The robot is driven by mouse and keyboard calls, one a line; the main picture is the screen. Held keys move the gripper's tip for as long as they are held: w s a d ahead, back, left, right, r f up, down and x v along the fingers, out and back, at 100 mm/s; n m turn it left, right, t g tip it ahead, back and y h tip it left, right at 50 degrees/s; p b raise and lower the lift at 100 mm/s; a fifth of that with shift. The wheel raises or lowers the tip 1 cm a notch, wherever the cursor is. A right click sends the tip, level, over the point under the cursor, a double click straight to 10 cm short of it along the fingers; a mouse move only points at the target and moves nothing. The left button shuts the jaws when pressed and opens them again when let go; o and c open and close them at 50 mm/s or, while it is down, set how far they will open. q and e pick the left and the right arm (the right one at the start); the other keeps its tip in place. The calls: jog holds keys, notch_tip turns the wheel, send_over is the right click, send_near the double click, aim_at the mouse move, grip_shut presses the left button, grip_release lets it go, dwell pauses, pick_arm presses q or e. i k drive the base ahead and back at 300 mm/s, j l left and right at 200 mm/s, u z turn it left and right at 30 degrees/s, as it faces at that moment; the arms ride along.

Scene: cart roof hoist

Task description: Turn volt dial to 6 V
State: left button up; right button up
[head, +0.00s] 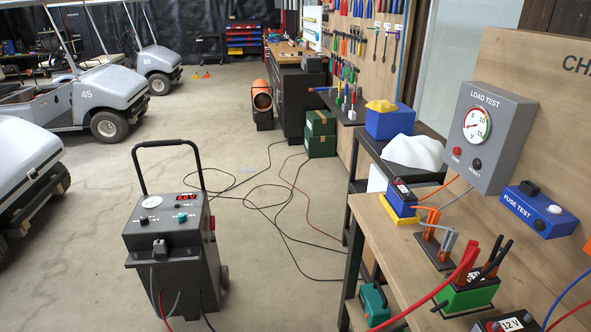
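A dark grey wheeled charger (180,250) with a black loop handle stands on the floor, left of centre. Its sloped top panel carries a round white gauge (152,202), a small red-lit display (186,203), a black knob (144,220) and a green knob or button (182,217). The labels are too small to read, so I cannot tell which control is the volt dial or where it points. Neither of my grippers shows in the head view.
A wooden bench (420,285) at right holds a green battery (466,296) and a blue fuse-test box (540,210). A grey load-test meter (498,135) hangs above. Cables (285,215) cross the floor. White carts (100,92) stand at left.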

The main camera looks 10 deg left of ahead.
aim_at(143, 220)
jog(key=u, duration=1.15)
jog(key=i+j+u, duration=0.6)
jog(key=i+u, duration=0.65)
jog(key=i, duration=0.15)
jog(key=i+u, duration=0.1)
jog(key=i, duration=1.9)
jog(key=i+l+z, duration=0.1)
jog(key=i+z, duration=0.3)
jog(key=i+j+z, duration=0.1)
jog(key=i+z, duration=0.3)
jog(key=i, duration=0.15)
jog(key=i+j+z, duration=0.2)
jog(key=i+z, duration=0.4)
jog(key=i, duration=0.8)
jog(key=i+z, duration=0.2)
jog(key=i, duration=0.75)
jog(key=z, duration=0.9)
jog(key=j+z, duration=0.1)
jog(key=z, duration=0.85)
jog(key=j+z, duration=0.15)
jog(key=z, duration=0.75)
jog(key=j+z, duration=0.1)
jog(key=z, duration=0.8)
jog(key=j, duration=0.1)
